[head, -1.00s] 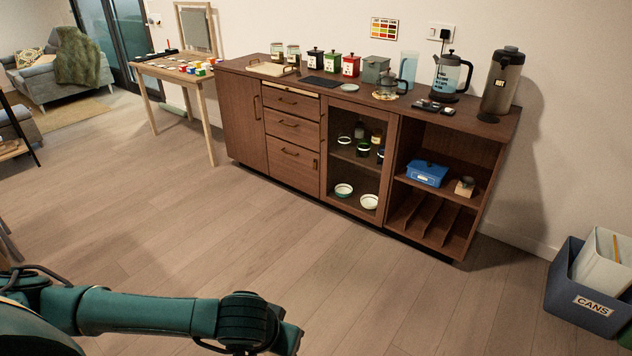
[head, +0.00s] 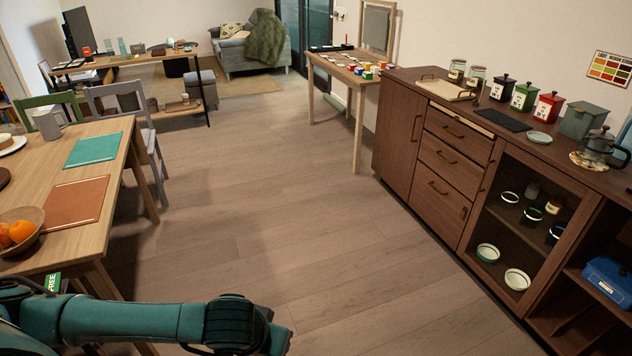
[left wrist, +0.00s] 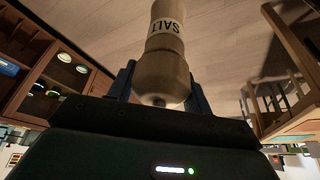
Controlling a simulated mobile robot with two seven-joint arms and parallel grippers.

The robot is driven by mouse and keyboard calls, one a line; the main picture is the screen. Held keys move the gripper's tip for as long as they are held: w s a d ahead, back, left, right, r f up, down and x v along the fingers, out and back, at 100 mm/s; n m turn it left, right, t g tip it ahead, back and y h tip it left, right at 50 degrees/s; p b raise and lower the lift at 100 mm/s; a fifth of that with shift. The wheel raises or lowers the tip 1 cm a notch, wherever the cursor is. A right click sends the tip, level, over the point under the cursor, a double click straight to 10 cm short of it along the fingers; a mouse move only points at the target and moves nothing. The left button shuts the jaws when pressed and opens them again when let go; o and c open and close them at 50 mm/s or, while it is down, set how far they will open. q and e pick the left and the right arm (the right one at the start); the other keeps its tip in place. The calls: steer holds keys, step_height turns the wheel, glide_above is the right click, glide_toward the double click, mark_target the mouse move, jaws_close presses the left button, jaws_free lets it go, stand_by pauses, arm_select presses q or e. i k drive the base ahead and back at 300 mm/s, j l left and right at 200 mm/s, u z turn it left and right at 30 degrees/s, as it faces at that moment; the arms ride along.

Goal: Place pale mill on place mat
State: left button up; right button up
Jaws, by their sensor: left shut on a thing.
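The pale mill (left wrist: 167,55), a cream bottle shape marked SALT, is held in my left gripper (left wrist: 162,88) in the left wrist view. The dark fingers are shut on either side of it. In the head view my left arm crosses the lower left, and its gripper and the mill are out of the picture. Two place mats lie on the dining table (head: 38,165) at the left: a teal one (head: 92,149) and a rust-brown one (head: 75,200) nearer to me. Both look bare. My right gripper is not in view.
A bowl of oranges (head: 20,232) and a white plate (head: 10,145) stand on the dining table. Chairs (head: 128,105) are at its far side. A brown cabinet (head: 440,150) lines the right. The wood floor (head: 270,190) between them is clear.

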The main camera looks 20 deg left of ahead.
mark_target(73, 200)
steer(key=i+j+u, duration=0.15)
steer(key=i+u, duration=0.85)
